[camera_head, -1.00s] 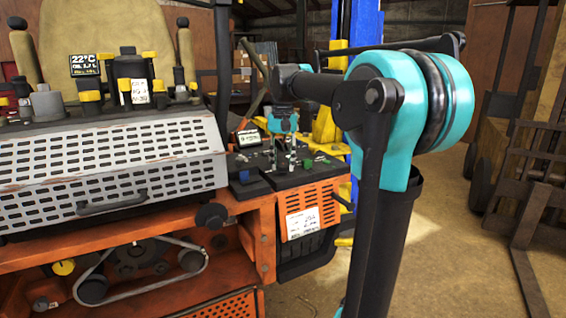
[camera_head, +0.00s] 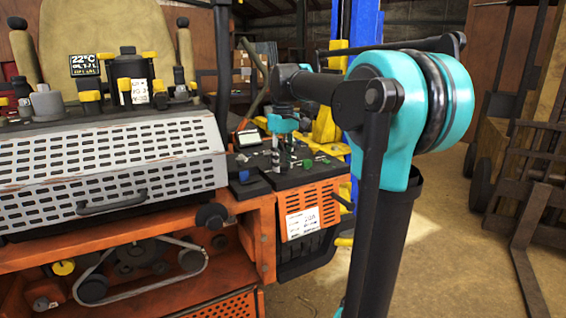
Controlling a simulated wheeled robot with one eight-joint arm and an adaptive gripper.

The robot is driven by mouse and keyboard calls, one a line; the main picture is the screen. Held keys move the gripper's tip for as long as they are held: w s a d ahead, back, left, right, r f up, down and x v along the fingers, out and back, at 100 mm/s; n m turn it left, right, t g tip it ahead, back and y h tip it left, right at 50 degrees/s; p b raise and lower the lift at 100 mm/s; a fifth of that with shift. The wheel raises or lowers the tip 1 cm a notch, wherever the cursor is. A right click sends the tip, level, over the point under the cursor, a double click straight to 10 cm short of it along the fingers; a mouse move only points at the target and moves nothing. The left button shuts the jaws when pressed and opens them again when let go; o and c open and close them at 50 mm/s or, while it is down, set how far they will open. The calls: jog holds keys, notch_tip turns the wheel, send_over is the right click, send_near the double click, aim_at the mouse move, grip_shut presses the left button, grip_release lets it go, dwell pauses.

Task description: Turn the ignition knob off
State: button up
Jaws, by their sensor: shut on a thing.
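The mower's black side control panel (camera_head: 262,187) carries several small controls, among them a green knob (camera_head: 307,163) and a blue one (camera_head: 243,176). My gripper (camera_head: 282,168) points straight down at the panel, left of the green knob. Its fingers are close together, shut on a small control at the panel top, which I take to be the ignition knob. The fingers hide that knob almost wholly, so its turned position cannot be told from here.
The perforated grey cover (camera_head: 110,165) and the seat (camera_head: 110,40) are to the left. A blue post (camera_head: 362,30) rises behind my arm. A forklift-like machine (camera_head: 525,150) stands at the right; the floor between is clear.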

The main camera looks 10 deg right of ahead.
aim_at(283, 165)
jog(key=shift+n, duration=1.1)
jog(key=o, duration=1.1)
jog(key=shift+o, duration=0.2)
notch_tip(283, 165, up, 12)
